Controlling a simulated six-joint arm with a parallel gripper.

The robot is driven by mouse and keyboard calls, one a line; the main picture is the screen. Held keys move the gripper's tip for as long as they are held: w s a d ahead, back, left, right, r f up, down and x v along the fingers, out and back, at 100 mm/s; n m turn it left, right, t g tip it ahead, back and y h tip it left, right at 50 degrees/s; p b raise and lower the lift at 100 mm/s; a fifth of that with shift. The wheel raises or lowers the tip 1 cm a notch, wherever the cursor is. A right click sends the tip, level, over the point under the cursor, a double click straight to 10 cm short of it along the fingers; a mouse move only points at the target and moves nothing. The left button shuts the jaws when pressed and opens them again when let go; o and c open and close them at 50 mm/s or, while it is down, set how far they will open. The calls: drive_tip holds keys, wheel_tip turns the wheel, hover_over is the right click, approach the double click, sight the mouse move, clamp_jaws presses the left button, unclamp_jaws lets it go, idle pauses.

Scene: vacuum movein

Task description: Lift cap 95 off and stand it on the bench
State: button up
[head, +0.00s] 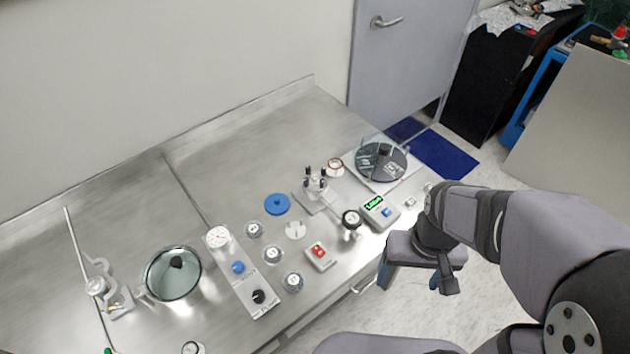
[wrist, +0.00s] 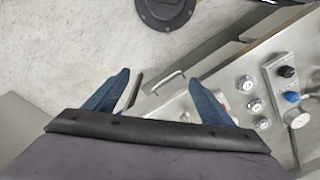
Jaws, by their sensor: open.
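Three small clear jars with grey lids stand on the steel bench (head: 110,200): a back one (head: 254,229), a middle one (head: 273,254) and a front one (head: 293,282). Their lid markings are too small to read, so I cannot tell which is cap 95. They also show in the wrist view as a back jar (wrist: 262,123), a middle jar (wrist: 254,105) and a front jar (wrist: 245,84). My gripper (wrist: 158,82) is open and empty, with its blue fingers spread over the floor beside the bench's front edge, away from the jars.
A control box (head: 241,270) with knobs and a gauge stands left of the jars, and a red-switch box (head: 320,256) right. A white disc (head: 295,230) and blue disc (head: 277,204) lie nearby. A glass-lidded chamber (head: 173,273) is at left. Bare steel lies behind.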

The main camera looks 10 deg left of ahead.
drive_tip(key=t+b, duration=0.2)
drive_tip(key=t, duration=0.3)
approach(315, 179)
drive_tip(key=f, duration=0.2)
drive_tip(key=shift+w+f+g, duration=0.3)
drive_tip(key=shift+w+f, duration=0.45)
drive_tip(key=shift+f, duration=0.05)
drive_tip(key=shift+f+p, duration=0.1)
drive_tip(key=shift+p, duration=0.3)
drive_tip(key=shift+w+p+x, duration=0.1)
drive_tip(key=shift+p+x, duration=0.5)
drive_tip(key=shift+x, duration=0.65)
drive_tip(key=shift+w+p+x, duration=0.15)
drive_tip(key=shift+p+x, duration=0.45)
drive_tip(key=shift+x, duration=0.6)
drive_tip(key=shift+c, duration=0.6)
drive_tip(key=shift+a, duration=0.1)
drive_tip(key=c, duration=1.1)
